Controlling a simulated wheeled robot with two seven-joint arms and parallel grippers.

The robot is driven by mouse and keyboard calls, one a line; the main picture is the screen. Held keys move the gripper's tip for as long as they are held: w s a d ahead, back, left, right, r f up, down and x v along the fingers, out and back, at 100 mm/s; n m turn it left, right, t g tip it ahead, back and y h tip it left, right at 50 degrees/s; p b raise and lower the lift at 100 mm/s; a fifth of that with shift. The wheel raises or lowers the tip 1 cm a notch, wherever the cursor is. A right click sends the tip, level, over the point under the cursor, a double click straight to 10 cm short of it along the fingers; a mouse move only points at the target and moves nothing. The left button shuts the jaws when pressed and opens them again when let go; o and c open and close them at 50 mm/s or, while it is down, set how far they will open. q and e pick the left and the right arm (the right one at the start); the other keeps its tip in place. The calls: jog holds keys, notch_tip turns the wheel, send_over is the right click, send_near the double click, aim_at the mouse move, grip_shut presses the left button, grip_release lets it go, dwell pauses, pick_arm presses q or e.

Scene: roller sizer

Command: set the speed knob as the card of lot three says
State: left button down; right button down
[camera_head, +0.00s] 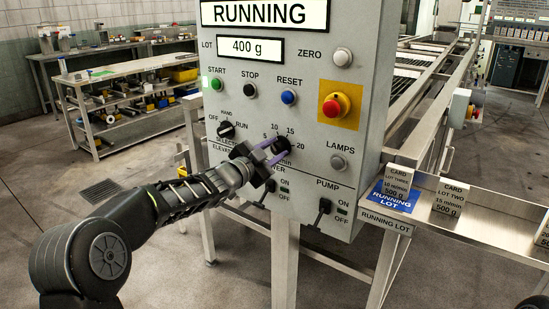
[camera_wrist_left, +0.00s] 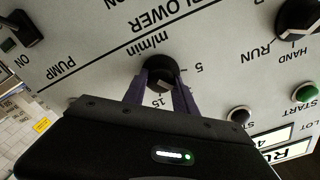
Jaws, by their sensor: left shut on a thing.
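The speed knob (camera_head: 284,146) is a black dial on the grey control panel, ringed by the marks 5, 10, 15 and 20 m/min. My left gripper (camera_head: 270,153) is shut on it, its purple fingers on either side. The left wrist view also shows the knob (camera_wrist_left: 160,70) between the fingers (camera_wrist_left: 159,90); I cannot tell which mark it points at. My right gripper is not in view.
The panel shows RUNNING (camera_head: 264,14) and lot 400 g (camera_head: 250,48). A selector (camera_head: 226,130), blower switch (camera_head: 268,187) and pump switch (camera_head: 322,206) are near the left gripper. The red stop button (camera_head: 335,105) is above right. The lot two card (camera_head: 450,197) stands farther right.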

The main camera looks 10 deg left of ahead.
pick_arm(q)
jog(key=shift+f+m+b, duration=0.1)
jog(key=shift+m+b, duration=0.5)
jog(key=shift+m, duration=0.6)
jog(key=c, duration=1)
grip_release()
jog(key=v, duration=0.8)
jog(key=shift+b, duration=0.45)
jog(key=shift+w, duration=0.1)
